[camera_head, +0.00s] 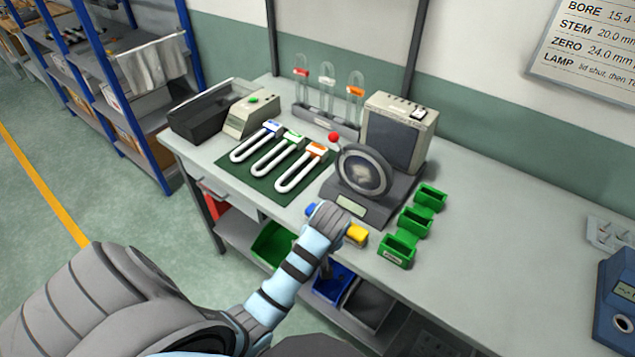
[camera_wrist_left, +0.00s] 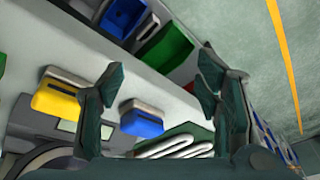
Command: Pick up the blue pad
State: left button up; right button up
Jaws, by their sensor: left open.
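The blue pad (camera_wrist_left: 141,122) is a blue block with a pale grey top part, on the grey bench near its front edge. In the left wrist view it lies between the two fingers of my left gripper (camera_wrist_left: 160,78), nearer the left finger, with no contact that I can make out. That gripper is open and empty. In the head view my left wrist covers the fingers and most of the pad; a blue bit (camera_head: 311,209) shows at its left. A yellow pad (camera_wrist_left: 57,102) lies beside the blue one, outside the left finger. My right gripper is not in view.
A round-faced device (camera_head: 362,172) stands close behind the pads. Green trays (camera_head: 397,250) are to the right. A dark green mat (camera_head: 262,183) with white U-shaped tubes is to the left.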

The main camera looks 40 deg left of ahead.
pick_arm(q)
jog(key=w+a+r+n+g+y, duration=0.1)
jog(key=w+a+r+n+g, duration=0.1)
jog(key=w+r+n, duration=0.8)
jog(key=shift+m, duration=0.5)
jog(key=b+x, duration=0.2)
jog(key=x, duration=0.2)
jog(key=b+x, duration=0.2)
jog(key=x, duration=0.2)
jog(key=a+b+x, duration=0.1)
jog(key=b+x, duration=0.1)
jog(key=x, duration=0.2)
jog(key=shift+w+a, duration=0.1)
jog(key=shift+w, duration=0.1)
jog(key=c, duration=1.2)
